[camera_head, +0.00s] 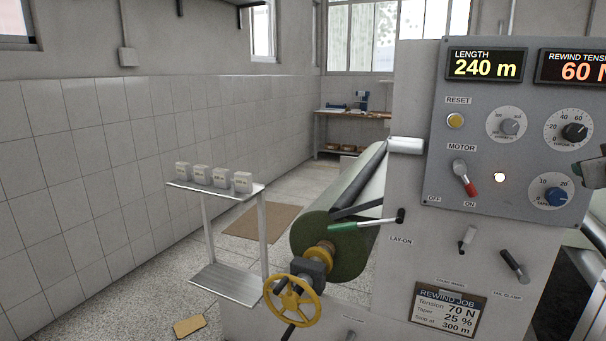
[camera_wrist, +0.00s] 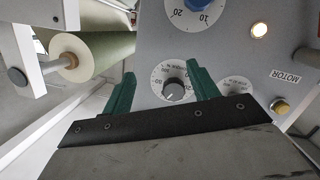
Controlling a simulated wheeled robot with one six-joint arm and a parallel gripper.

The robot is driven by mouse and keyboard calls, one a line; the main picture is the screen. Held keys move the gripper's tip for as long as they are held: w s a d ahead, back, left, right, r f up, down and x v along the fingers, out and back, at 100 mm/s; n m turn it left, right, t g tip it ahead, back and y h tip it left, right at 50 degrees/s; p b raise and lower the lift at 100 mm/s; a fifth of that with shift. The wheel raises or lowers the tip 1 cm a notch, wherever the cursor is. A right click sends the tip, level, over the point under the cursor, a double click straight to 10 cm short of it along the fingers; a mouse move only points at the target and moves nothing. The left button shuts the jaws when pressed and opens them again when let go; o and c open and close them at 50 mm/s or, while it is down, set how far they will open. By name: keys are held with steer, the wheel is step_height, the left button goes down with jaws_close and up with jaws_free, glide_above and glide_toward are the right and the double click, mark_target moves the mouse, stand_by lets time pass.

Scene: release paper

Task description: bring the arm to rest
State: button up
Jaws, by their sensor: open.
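My gripper (camera_wrist: 162,68) shows in the wrist view as two green fingers spread apart, with nothing held between them. Beyond the gap is a dial with a black knob (camera_wrist: 173,92) on the grey control panel. I cannot tell how far the fingers are from it, but they do not appear to grip it. In the head view, part of my gripper (camera_head: 592,170) shows at the right edge, in front of the panel (camera_head: 480,205). The rest of the arm is out of frame there.
The panel carries a blue knob (camera_head: 557,196), a red-tipped motor switch (camera_head: 465,178) and a tail clamp lever (camera_head: 514,266). A green roll (camera_head: 325,265) and a yellow handwheel (camera_head: 291,300) stand left of it. A small stand (camera_head: 262,225) holds several white blocks. Floor between is partly clear.

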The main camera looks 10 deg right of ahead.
steer(key=s+a+f+m+g+y, duration=0.1)
steer(key=s+a+f+g+y, duration=0.1)
steer(key=s+a+f+g, duration=0.3)
steer(key=s+a+f+m+g+y, duration=0.1)
steer(key=s+a+f+g+y, duration=0.15)
steer(key=a+f, duration=0.5)
steer(key=s+a+f+n+g+y, duration=0.1)
steer(key=s+a, duration=0.2)
steer(key=a, duration=0.5)
steer(key=s+a+f+n+g+y, duration=0.1)
steer(key=s+a, duration=0.3)
steer(key=a, duration=0.4)
steer(key=s+a+f+n+g+y, duration=0.1)
steer(key=s+a+n+y, duration=0.2)
steer(key=a, duration=0.5)
steer(key=shift+s+a+g, duration=0.3)
steer(key=shift+a+g, duration=0.05)
steer(key=shift+f+y, duration=0.1)
steer(key=shift+y, duration=0.15)
